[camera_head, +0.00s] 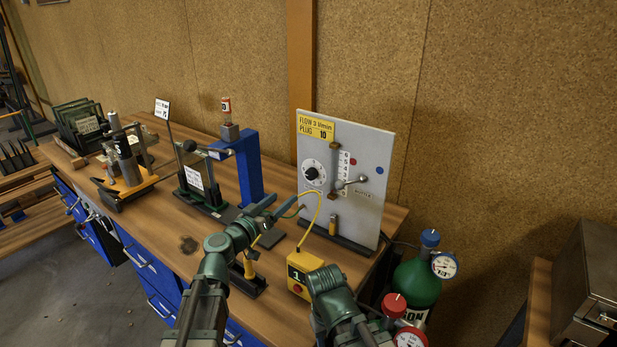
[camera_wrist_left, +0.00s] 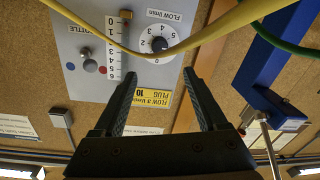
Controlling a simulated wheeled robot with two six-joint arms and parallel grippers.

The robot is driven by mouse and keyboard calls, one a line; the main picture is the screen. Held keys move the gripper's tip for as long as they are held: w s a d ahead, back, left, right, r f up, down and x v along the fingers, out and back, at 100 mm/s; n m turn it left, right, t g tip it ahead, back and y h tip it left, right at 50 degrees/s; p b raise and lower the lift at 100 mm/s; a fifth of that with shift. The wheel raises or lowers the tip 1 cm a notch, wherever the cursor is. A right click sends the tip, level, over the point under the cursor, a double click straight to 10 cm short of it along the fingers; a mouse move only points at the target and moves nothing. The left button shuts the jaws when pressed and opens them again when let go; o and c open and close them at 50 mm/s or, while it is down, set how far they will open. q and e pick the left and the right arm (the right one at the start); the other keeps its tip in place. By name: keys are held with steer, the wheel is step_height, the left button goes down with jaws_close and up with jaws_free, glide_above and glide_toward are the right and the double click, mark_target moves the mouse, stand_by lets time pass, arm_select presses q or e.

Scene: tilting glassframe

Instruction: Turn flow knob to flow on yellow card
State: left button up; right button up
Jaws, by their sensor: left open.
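The flow knob (camera_head: 312,173) is a black knob on a white numbered dial on the upright grey panel (camera_head: 372,150). It also shows upside down in the left wrist view (camera_wrist_left: 158,43); its exact setting is too small to read surely. The yellow card (camera_head: 316,127) at the panel's top left reads "FLOW 3 l/min, PLUG 10"; it also shows in the left wrist view (camera_wrist_left: 152,100). My left gripper (camera_head: 284,207) is open and empty, in front of the panel, below and left of the knob, apart from it. My right arm shows at the bottom; its gripper is not visible.
A yellow hose (camera_head: 318,212) arches before the panel and crosses the wrist view. A yellow box (camera_head: 300,272), a blue stand (camera_head: 248,168) and a green gas bottle (camera_head: 418,282) are nearby.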

mark_target(309, 176)
arm_select(q)
steer(key=x, duration=1.3)
steer(key=shift+w+d, duration=0.2)
steer(key=shift+w, duration=0.15)
jaws_close()
